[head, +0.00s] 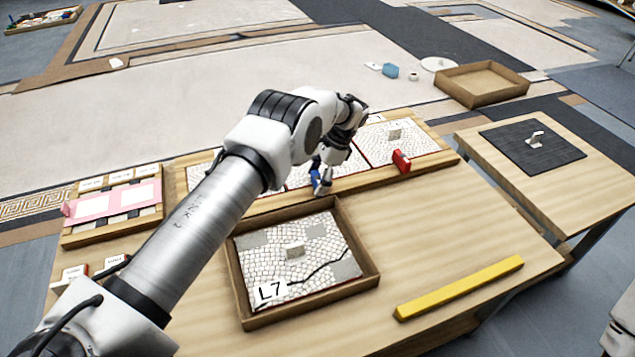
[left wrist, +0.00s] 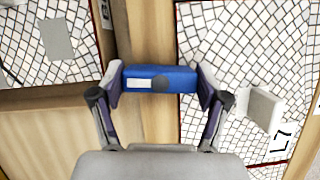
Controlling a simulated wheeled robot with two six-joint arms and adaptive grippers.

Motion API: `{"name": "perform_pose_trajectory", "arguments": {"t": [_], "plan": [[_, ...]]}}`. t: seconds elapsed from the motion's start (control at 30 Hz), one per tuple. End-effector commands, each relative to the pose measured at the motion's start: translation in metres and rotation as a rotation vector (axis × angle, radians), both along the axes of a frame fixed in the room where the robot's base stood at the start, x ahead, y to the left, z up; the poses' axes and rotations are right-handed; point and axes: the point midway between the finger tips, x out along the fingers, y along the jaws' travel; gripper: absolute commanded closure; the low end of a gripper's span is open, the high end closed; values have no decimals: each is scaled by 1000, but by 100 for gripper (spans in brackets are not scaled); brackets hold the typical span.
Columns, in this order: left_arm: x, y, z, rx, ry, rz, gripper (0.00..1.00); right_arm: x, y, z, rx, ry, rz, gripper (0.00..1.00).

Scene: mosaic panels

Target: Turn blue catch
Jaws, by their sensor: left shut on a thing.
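The blue catch (left wrist: 175,79) lies between the two fingers of my left gripper (left wrist: 160,86) in the left wrist view. The gripper is shut on it, one finger at each end. The catch sits over the wooden rail beside a mosaic panel (left wrist: 228,40). In the head view the blue catch (head: 315,180) shows beside the fingers of my left gripper (head: 322,184), at the front rail of the rack, partly hidden by the gripper. A red catch (head: 401,161) is on the same rail to the right. My right gripper is not in view.
A wooden tray (head: 373,284) holding a mosaic panel labelled L7 stands in front. A yellow bar (head: 460,287) lies at the table's right front. A side table with a dark mat (head: 560,150) is at the right.

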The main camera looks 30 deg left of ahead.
Motion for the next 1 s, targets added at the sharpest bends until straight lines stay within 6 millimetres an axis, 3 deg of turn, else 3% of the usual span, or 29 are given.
{"name": "perform_pose_trajectory", "arguments": {"t": [0.3, 0.8, 0.83, 0.87, 1.0], "plan": [[0, 0, -2, -1, 1, 117, 60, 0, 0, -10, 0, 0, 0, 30], [-1, 0, -1, -1, 2, 136, 60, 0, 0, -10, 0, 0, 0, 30], [-1, 0, -1, -1, 2, 136, 15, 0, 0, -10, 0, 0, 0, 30], [-1, 0, -1, 0, 2, 136, 4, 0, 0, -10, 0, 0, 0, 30], [0, 0, -1, 0, 0, 134, 0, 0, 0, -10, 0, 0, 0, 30]]}}
